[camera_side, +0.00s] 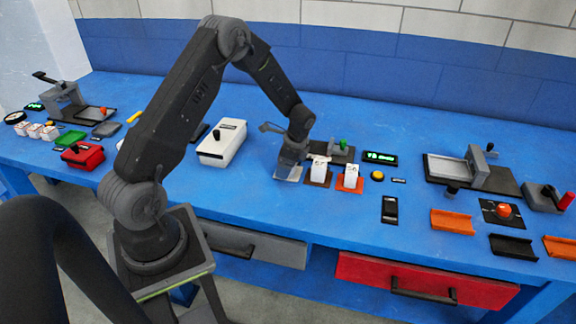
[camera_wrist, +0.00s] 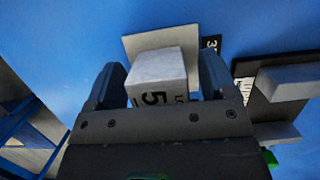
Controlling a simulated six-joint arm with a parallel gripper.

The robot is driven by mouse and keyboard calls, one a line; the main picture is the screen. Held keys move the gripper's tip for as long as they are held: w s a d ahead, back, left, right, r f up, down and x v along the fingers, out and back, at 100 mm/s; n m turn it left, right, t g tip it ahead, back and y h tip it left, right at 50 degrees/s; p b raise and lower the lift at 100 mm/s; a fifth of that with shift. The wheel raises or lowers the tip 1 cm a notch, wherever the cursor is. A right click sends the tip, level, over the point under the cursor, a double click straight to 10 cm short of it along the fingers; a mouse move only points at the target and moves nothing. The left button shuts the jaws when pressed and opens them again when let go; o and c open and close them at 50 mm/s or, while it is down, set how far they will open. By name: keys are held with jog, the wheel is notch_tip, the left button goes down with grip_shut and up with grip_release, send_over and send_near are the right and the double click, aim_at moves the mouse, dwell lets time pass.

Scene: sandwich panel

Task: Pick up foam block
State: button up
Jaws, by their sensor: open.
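A white block marked "5" (camera_wrist: 157,76), apparently the foam block, sits on a pale square pad (camera_wrist: 190,38). In the wrist view my gripper (camera_wrist: 162,84) is open, with one finger on each side of the block. The fingers look apart from its sides, though the near part of the block is hidden by my gripper. In the side view my gripper (camera_side: 289,165) is low over a pale pad (camera_side: 287,175), and the block there is hidden behind it. Two similar white blocks, one on a brown pad (camera_side: 319,170) and one on an orange pad (camera_side: 351,177), stand just to the right.
A white box with a black handle (camera_side: 222,143) stands left of my gripper. A small device with a green knob (camera_side: 342,146) is close behind the blocks. A lit green display (camera_side: 380,158) and a yellow button (camera_side: 377,176) lie to the right. Blue tabletop in front is clear.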

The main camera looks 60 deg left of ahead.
jog(key=shift+c, duration=0.4)
jog(key=c, duration=0.9)
jog(key=shift+r, duration=0.1)
